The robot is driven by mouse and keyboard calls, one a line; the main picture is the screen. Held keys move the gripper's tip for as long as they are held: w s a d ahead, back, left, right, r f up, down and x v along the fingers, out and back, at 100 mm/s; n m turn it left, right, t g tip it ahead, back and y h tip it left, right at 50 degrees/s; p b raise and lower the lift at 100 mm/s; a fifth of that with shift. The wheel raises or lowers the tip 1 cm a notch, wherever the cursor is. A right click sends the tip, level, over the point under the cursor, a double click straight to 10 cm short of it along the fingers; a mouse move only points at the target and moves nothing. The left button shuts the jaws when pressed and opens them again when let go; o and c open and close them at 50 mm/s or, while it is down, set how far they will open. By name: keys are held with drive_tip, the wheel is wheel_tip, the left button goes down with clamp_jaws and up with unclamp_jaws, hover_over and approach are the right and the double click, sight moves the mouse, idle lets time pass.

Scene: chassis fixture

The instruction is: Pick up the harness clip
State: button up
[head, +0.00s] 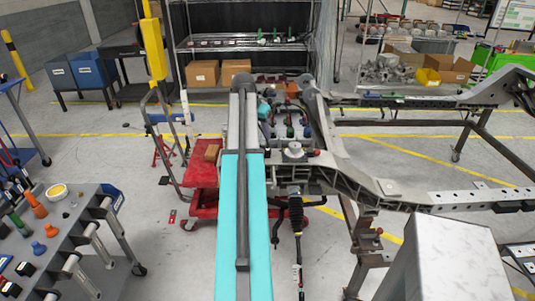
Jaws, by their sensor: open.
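I cannot make out the harness clip for certain. Several small coloured parts (290,130), among them blue, green and red ones, sit on the chassis (345,177) just right of my arm. They are too small to tell apart. My arm, teal and grey, reaches forward from the bottom middle to a dark rounded joint beside the chassis. A small teal part of it shows past that joint. I see no gripper fingers; the arm and the chassis parts hide that area.
A grey cart (70,235) with orange, blue and green pieces stands at left. A red lift table (203,172) is left of the arm. A pale block (450,262) fills the bottom right. Shelving (250,45) with cardboard boxes stands behind. Open floor lies between cart and arm.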

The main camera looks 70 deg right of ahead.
drive_tip(key=shift+s+d+r, duration=0.1)
drive_tip(key=shift+s, duration=0.05)
drive_tip(key=p, duration=0.2)
approach(266, 150)
drive_tip(key=shift+x, duration=2.4)
drive_tip(key=shift+s+p, duration=0.2)
drive_tip(key=shift+p, duration=0.1)
drive_tip(key=shift+p+x, duration=1.25)
drive_tip(key=shift+x, duration=1.35)
drive_tip(key=shift+c, duration=0.4)
clamp_jaws()
